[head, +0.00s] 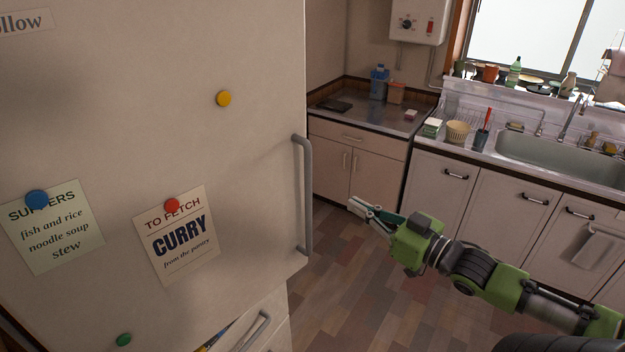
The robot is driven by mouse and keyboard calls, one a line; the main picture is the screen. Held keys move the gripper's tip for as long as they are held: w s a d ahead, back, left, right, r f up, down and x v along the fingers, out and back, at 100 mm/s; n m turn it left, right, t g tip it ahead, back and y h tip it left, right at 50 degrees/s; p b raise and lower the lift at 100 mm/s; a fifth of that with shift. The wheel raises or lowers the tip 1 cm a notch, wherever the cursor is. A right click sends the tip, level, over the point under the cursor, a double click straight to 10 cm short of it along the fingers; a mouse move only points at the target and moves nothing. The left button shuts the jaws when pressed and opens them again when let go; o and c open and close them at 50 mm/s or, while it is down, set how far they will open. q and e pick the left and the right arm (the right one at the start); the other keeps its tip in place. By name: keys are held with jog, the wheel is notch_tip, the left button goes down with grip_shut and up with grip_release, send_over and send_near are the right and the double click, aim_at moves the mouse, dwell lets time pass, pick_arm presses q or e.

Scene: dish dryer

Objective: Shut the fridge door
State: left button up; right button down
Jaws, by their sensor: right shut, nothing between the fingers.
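The fridge door (110,120) is a large cream panel filling the left of the head view. Its grey vertical handle (306,195) is at its right edge. The door's bottom corner sticks out past the lower panel (272,322); its hinge side and any gap behind it are hidden, so I cannot tell how far it stands open. My right gripper (354,206), on a green and black arm from the lower right, is shut and empty. It appears to the right of the handle, apart from it, with fingers pointing left. My left gripper is not in view.
Notes and round magnets are on the door. The lower panel has its own handle (252,334). A low cabinet (350,165) with a metal top and a sink counter (500,195) line the back and right. Wooden floor (340,290) is clear between fridge and cabinets.

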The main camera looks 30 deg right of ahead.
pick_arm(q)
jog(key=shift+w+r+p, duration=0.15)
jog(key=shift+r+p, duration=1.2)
pick_arm(e)
jog(key=w+a, duration=0.2)
jog(key=w, duration=1.1)
jog(key=shift+a, duration=0.35)
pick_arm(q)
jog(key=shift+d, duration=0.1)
pick_arm(e)
jog(key=shift+f, duration=0.1)
